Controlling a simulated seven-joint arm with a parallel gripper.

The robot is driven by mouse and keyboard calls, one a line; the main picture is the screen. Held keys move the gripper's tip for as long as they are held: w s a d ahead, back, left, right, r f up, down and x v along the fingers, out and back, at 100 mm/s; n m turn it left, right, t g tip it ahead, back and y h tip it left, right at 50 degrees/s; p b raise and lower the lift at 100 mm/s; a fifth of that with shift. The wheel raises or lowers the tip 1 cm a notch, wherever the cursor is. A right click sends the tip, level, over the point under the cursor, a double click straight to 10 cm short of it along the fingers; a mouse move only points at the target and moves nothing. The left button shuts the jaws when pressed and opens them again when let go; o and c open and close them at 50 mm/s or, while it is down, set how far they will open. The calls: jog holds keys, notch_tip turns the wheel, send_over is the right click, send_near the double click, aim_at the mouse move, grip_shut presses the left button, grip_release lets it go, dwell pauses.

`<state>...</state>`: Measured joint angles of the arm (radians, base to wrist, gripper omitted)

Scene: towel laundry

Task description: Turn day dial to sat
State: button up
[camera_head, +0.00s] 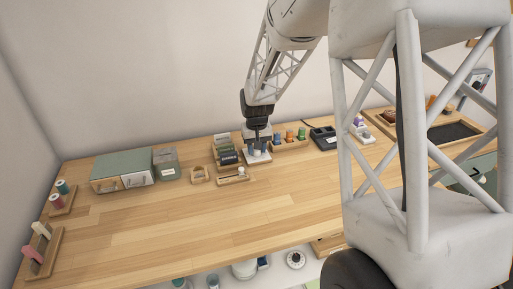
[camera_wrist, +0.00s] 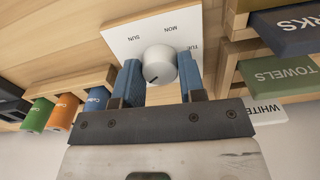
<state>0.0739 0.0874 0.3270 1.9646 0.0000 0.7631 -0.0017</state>
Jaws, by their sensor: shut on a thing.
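The day dial is a white plate (camera_wrist: 122,40) with a round light-grey knob (camera_wrist: 160,65). SUN, MON and part of TUE show on the plate in the wrist view; other labels are hidden. A dark pointer mark on the knob points to the lower left of that view, away from the visible labels. In the head view the plate (camera_head: 259,159) lies at the back of the wooden table, under my gripper (camera_head: 257,151). My gripper's blue fingers are shut on the knob, one on each side.
A rack (camera_head: 225,151) with blocks, some reading TOWELS and WHITE in the wrist view, stands close beside the dial. Coloured rolls (camera_head: 290,136) sit on the other side. A green-topped drawer box (camera_head: 123,168) stands farther left.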

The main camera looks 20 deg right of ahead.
jog(key=m, duration=0.4)
jog(key=shift+m, duration=2.3)
jog(key=o, duration=0.9)
jog(key=shift+r, duration=0.15)
jog(key=shift+r, duration=3.8)
